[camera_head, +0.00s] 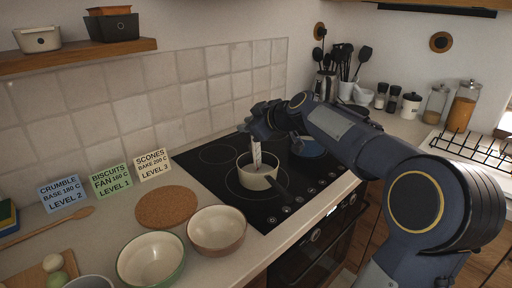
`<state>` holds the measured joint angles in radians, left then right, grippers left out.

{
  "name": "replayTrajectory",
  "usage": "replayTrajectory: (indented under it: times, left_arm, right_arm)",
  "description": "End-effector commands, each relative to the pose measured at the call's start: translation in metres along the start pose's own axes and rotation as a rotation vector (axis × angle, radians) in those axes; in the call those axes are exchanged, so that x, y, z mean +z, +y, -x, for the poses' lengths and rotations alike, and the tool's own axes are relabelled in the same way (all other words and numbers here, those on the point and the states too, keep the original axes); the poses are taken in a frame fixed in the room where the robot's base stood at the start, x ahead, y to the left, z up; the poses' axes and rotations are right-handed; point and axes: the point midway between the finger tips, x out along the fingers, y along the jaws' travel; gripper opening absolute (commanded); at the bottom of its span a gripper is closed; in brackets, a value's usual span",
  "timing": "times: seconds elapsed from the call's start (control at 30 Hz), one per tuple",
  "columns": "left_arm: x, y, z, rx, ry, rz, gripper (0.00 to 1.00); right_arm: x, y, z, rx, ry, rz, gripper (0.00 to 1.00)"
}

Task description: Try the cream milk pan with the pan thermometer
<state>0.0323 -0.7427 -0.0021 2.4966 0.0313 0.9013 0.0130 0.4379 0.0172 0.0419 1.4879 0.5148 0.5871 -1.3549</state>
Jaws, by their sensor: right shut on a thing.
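The cream milk pan (257,181) stands on the black hob with its dark handle pointing to the lower right. The pan thermometer (257,155), a pale upright strip with markings, has its lower end inside the pan. Whether it touches the pan's bottom cannot be seen. My right gripper (258,138) is above the pan, shut on the thermometer's top. My right arm comes in from the right and partly covers the gripper. My left gripper is out of view.
A blue pan (308,148) stands on the hob (205,163) to the right, partly behind my arm. A cork mat (165,206) and several bowls are at the front left. Three cards (112,179) stand along the wall. Utensils and jars are at the back right.

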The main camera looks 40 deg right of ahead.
Motion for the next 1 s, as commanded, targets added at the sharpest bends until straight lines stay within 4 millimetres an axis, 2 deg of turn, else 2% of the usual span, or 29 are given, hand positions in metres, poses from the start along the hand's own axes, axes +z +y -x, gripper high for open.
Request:
replayTrajectory:
  times: [0.03, 0.6, 1.0]
  left_arm:
    - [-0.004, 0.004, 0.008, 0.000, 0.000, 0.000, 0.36]
    - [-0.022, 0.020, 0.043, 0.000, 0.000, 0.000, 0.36]
    - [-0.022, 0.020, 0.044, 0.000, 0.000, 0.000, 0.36]
  right_arm:
    - [-0.011, 0.005, 0.006, 0.002, 0.003, 0.002, 0.00]
    - [-0.067, 0.027, 0.034, 0.002, 0.003, 0.002, 0.00]
    - [-0.070, 0.029, 0.036, 0.003, 0.002, 0.002, 0.00]
